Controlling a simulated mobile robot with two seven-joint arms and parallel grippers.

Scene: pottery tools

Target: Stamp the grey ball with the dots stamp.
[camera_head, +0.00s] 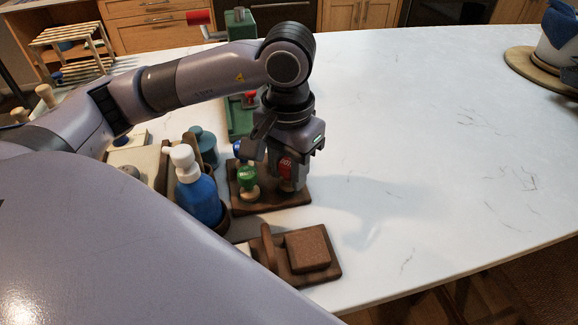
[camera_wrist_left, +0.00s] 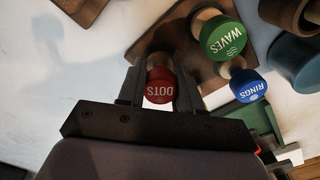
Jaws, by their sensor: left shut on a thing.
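The dots stamp (camera_head: 286,168) has a red head marked DOTS. My left gripper (camera_head: 288,180) is shut on it, and in the left wrist view the red stamp (camera_wrist_left: 160,90) sits between the two fingers. It is at the right part of a dark wooden stamp rack (camera_head: 245,207); I cannot tell if it still touches the rack. A small greyish round shape (camera_head: 131,172) on the pale tray at the left may be the grey ball, mostly hidden behind my arm. My right gripper is not in view.
A green waves stamp (camera_head: 247,176) and a blue rings stamp (camera_head: 238,149) stand beside the gripper. A blue pump bottle (camera_head: 198,195), a teal jar (camera_head: 205,145) and a brown wooden block (camera_head: 308,248) are close. The white table (camera_head: 440,150) is clear to the right.

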